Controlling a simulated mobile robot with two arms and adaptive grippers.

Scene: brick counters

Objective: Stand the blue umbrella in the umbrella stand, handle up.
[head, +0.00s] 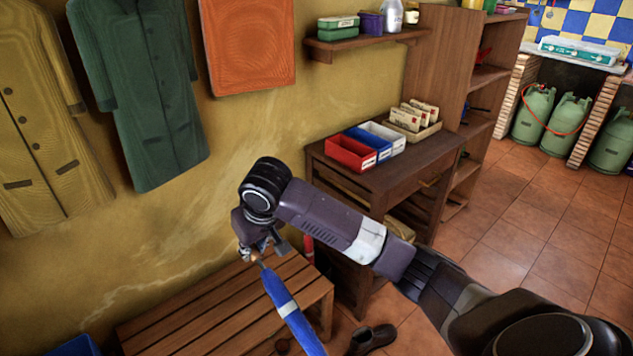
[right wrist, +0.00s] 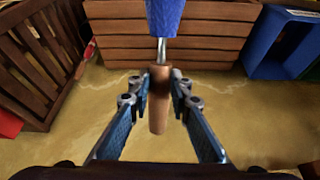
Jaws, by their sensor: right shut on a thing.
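The blue umbrella (head: 283,300) has a pale band and a wooden handle. My right gripper (head: 257,252) is shut on the handle, above the slatted bench. In the head view the umbrella runs from the gripper down toward the bottom edge, where its far end is cut off. In the right wrist view the handle (right wrist: 158,105) sits between the fingers, with the metal shaft and blue cloth (right wrist: 168,16) beyond it. I cannot make out an umbrella stand in either view. My left gripper is out of view.
The slatted bench (head: 205,318) stands by the wall under hanging coats. A wooden side table (head: 330,162) with bins stands to its right. Dark shoes (head: 373,338) lie on the floor. A blue container (right wrist: 262,45) shows in the right wrist view. Open tiled floor lies at right.

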